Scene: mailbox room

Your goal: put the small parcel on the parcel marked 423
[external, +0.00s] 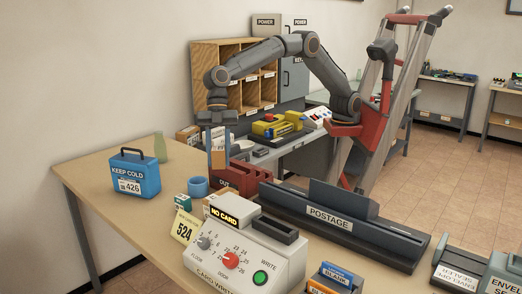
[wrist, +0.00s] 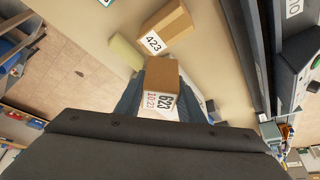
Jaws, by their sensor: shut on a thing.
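My gripper (external: 218,150) points down above the table, its two blue fingers shut on a small brown parcel (wrist: 162,75). The parcel's white label reads 623 in the wrist view. In the external view the held parcel (external: 218,160) hangs between the fingers, partly hidden. The parcel marked 423 (wrist: 176,23) is a brown box on the table. It lies ahead of the held parcel in the wrist view, apart from it.
A pale green bottle (external: 160,147) stands near the 423 parcel. Wooden pigeonholes (external: 220,60) rise behind.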

